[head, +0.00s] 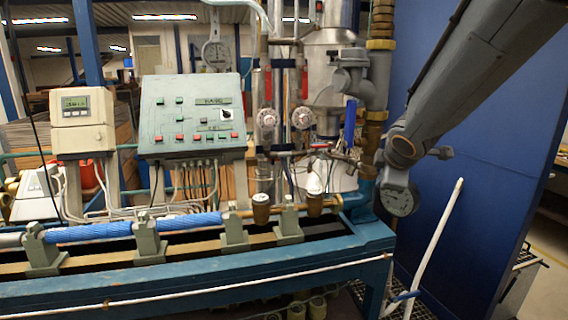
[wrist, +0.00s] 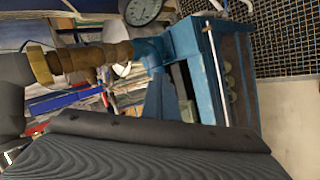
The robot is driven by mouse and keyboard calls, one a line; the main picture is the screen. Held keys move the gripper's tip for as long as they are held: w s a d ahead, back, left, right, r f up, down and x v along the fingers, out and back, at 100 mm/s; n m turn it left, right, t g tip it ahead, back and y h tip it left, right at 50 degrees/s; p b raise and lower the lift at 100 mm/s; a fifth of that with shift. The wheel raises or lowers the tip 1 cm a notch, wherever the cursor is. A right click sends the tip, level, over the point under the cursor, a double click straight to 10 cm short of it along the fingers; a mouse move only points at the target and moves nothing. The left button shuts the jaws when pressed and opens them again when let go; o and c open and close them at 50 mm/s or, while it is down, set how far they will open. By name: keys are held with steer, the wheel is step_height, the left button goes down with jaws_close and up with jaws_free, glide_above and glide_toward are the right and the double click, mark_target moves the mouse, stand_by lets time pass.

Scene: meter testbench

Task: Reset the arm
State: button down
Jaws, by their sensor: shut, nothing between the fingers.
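My gripper (wrist: 165,128) fills the bottom of the wrist view as a dark grey, ridged shape close to the camera. It is shut and holds nothing. Its separate fingertips cannot be made out.
A blue wall (head: 500,170) stands at right.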

steer(key=s+a+f+m+g, duration=0.3)
steer(key=s+f+m, duration=0.4)
steer(key=s, duration=0.5)
steer(key=s+a+f+m+g+y+b, duration=0.1)
steer(key=s+a+f+m+g, duration=0.2)
steer(key=s+f+m, duration=0.4)
steer(key=s+f+g, duration=0.1)
steer(key=s+f, duration=0.3)
steer(key=s, duration=0.1)
steer(key=shift+s+a+f+m+g, duration=0.2)
steer(key=shift+a+m+g, duration=0.1)
steer(key=shift+g, duration=0.1)
